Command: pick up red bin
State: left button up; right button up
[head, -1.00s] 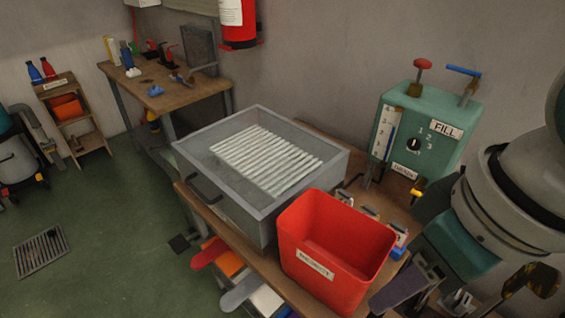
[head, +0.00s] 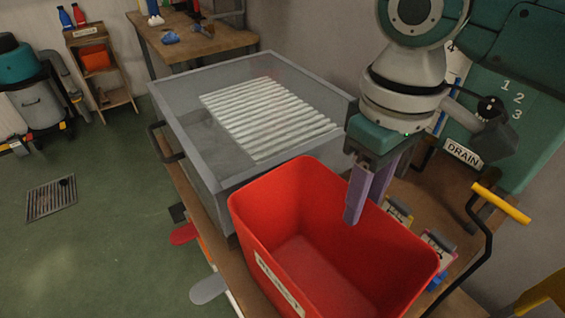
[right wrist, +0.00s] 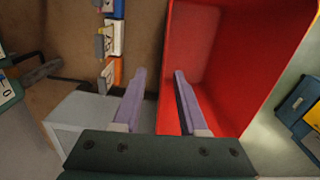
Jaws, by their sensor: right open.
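The red bin (head: 290,290) is an open, empty-looking box with a white label on its front. It stands upright on the wooden bench, close to the grey tray, and its lower front is cut off by the picture edge. My right gripper (head: 366,192) points down at the bin's far right rim, with its purple fingers apart. In the right wrist view the bin (right wrist: 215,60) lies to the right, and its wall edge runs between the open fingers (right wrist: 160,98). One finger is over the inside, the other outside. My left gripper is not in view.
The grey tray (head: 185,130) with a ribbed white rack stands behind the bin. Small labelled clips (head: 438,246) sit on the bench right of the bin. A green machine (head: 500,85) and a yellow-handled crank (head: 500,203) are at the right.

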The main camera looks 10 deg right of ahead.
aim_at(353, 233)
notch_tip(353, 233, down, 5)
jog(key=shift+s+a+r+b, duration=0.1)
jog(key=shift+a+r+b, duration=0.1)
jog(key=shift+b, duration=0.1)
jog(key=shift+c, duration=0.3)
grip_shut()
jog(key=shift+d, duration=0.15)
dwell(0.8)
